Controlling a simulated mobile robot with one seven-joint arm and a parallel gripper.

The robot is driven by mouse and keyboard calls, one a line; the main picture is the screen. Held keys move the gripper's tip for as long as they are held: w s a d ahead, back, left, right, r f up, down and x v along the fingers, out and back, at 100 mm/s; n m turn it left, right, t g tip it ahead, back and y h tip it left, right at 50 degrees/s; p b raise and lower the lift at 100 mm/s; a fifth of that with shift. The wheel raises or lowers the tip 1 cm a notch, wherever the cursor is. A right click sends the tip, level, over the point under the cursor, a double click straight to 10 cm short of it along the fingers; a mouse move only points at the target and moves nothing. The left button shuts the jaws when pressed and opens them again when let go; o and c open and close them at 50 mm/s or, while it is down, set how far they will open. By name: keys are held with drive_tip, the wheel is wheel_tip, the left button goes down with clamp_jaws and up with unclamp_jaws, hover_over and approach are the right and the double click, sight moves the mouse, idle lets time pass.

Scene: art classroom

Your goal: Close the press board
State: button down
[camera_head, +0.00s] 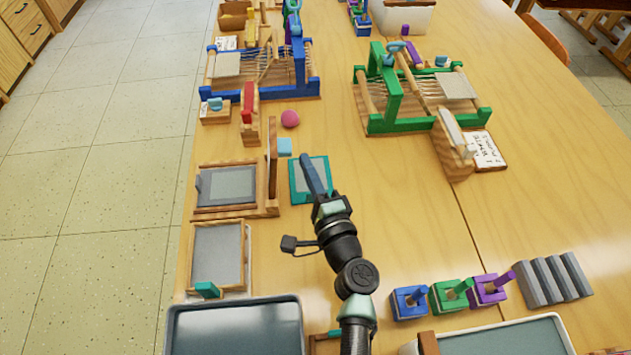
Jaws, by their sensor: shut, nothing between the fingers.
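The press board (238,212) looks to be the wooden frame with a grey panel (228,186) at the table's left side. A wooden board (272,165) stands upright along its right edge, seen nearly edge-on, with a light blue block (284,147) on its right face. So the press board stands open. My gripper (305,158) is shut and empty, its blue fingers together. In the picture it is just right of the upright board and over a teal-framed panel (296,192). I cannot tell its height or whether it touches anything.
A second grey framed screen (218,252) lies in front of the press board. A pink ball (290,118) and a small stand with a red top (249,103) are behind it. Blue (262,92) and green (412,126) looms stand farther back.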

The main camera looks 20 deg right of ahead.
drive_tip(key=shift+w+a, duration=0.1)
drive_tip(key=shift+w, duration=1.15)
drive_tip(key=shift+r, duration=0.15)
drive_tip(key=shift+a+r+n, duration=0.15)
drive_tip(key=shift+a+n, duration=0.15)
drive_tip(key=shift+a+r, duration=0.1)
drive_tip(key=w+a+r+n+g+p, duration=0.1)
drive_tip(key=w+a+n+g+p, duration=0.1)
drive_tip(key=a+n+p, duration=0.6)
drive_tip(key=shift+a+r+h+p, duration=0.3)
drive_tip(key=shift+a+h+p, duration=0.1)
drive_tip(key=shift+a+p, duration=0.1)
